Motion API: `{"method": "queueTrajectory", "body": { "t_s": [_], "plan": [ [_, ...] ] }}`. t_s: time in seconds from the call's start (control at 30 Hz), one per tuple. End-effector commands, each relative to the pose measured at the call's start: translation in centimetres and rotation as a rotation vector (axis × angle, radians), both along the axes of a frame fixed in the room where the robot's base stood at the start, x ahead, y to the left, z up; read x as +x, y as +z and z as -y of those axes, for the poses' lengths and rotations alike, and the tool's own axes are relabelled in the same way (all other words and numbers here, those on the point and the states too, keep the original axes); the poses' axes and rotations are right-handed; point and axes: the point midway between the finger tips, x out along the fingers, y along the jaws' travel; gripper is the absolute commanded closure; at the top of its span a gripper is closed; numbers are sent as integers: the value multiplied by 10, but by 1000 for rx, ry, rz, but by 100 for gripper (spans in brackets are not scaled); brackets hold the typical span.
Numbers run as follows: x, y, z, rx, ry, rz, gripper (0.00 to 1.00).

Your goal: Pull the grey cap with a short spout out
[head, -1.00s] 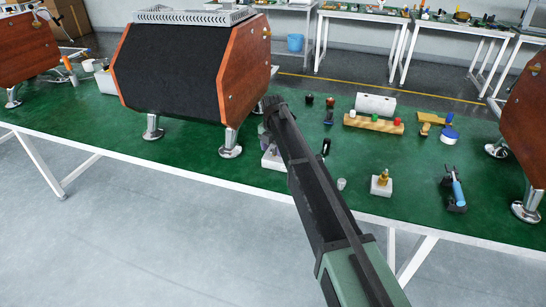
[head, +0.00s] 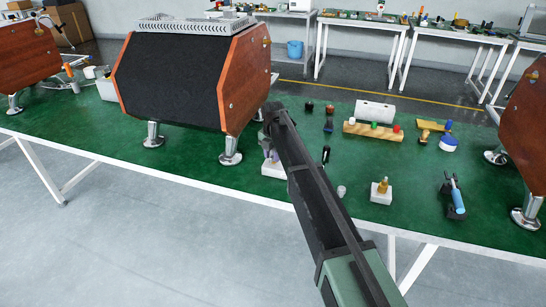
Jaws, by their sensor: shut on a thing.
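My arm reaches from the lower right toward the right side of the large wood-sided espresso machine (head: 190,78). My gripper (head: 272,122) is at the arm's far end, beside the machine's right panel, above a white block (head: 273,168) on the green table. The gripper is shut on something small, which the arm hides. I take it to be the grey cap with a short spout, but its shape and spout cannot be made out. A small purplish-grey part shows on the white block, just below the gripper.
The green table (head: 310,215) holds a wooden rack with coloured caps (head: 373,131), a white cylinder (head: 375,111), a brass fitting on a white block (head: 381,191), a small grey cup-like piece (head: 342,191) and a blue-handled tool (head: 457,197). Another machine (head: 525,150) stands at right.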

Motion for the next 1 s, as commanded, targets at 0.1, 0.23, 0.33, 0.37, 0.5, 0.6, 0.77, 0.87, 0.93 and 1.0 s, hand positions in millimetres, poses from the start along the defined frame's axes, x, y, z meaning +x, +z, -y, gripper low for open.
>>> {"method": "queueTrajectory", "body": {
  "t_s": [0.1,0.23,0.33,0.37,0.5,0.6,0.77,0.87,0.93,1.0],
  "plan": [
    [0,4,0,0,0,0,100],
    [0,6,0,0,0,0,100],
    [0,8,0,0,0,0,100],
    [0,9,0,0,0,0,100],
    [0,11,0,0,0,0,100],
    [0,13,0,0,0,0,100],
    [0,15,0,0,0,0,100],
    [0,15,0,0,0,0,100],
    [0,15,0,0,0,0,100],
    [0,15,0,0,0,0,100]
  ]
}}
